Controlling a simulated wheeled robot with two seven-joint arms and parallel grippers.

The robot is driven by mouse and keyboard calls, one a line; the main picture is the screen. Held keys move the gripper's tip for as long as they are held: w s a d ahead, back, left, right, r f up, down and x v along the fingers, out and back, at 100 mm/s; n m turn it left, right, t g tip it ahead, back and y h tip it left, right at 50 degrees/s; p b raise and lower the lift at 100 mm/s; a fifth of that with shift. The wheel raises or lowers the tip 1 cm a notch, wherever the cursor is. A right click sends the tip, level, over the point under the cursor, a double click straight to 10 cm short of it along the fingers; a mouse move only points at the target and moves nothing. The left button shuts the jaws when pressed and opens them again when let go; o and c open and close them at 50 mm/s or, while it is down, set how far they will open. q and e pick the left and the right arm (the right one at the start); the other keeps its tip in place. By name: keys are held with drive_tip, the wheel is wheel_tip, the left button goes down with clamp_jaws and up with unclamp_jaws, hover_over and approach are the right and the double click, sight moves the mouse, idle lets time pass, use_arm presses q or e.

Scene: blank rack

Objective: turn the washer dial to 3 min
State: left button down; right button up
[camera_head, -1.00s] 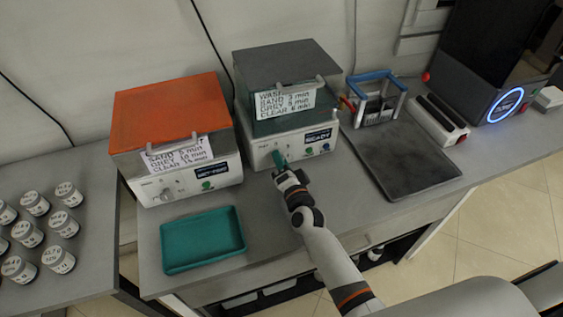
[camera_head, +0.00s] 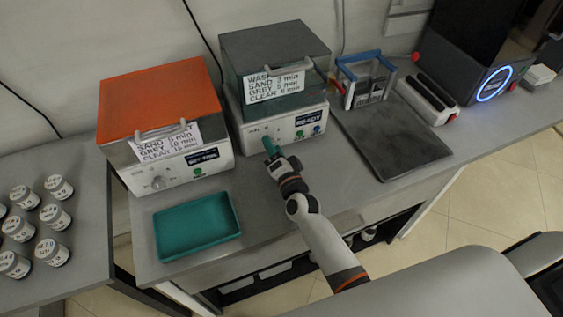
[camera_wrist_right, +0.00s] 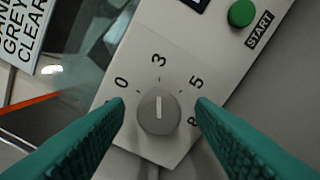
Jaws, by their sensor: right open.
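The washer (camera_head: 284,122) is the right-hand box with a dark green body, a grey lid and a lit READY display. Its round grey dial (camera_wrist_right: 159,112) shows in the right wrist view, its white pointer line aimed at the 3, between the 0 and 5 marks. My right gripper (camera_wrist_right: 160,108) is open, with its green fingers on either side of the dial and visible gaps between. In the head view, my right gripper (camera_head: 270,148) is at the washer's front panel and hides the dial. My left gripper is not in view.
A green START button (camera_wrist_right: 242,13) is on the same panel. An orange-lidded machine (camera_head: 160,108) stands left of the washer, with an empty teal tray (camera_head: 196,252) in front. A dark flat plate (camera_head: 392,140) and a blue-handled rack (camera_head: 366,78) are to the right.

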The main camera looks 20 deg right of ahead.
drive_tip(key=s, duration=0.5)
drive_tip(key=s+b, duration=0.1)
drive_tip(key=s, duration=0.5)
drive_tip(key=shift+d, duration=0.2)
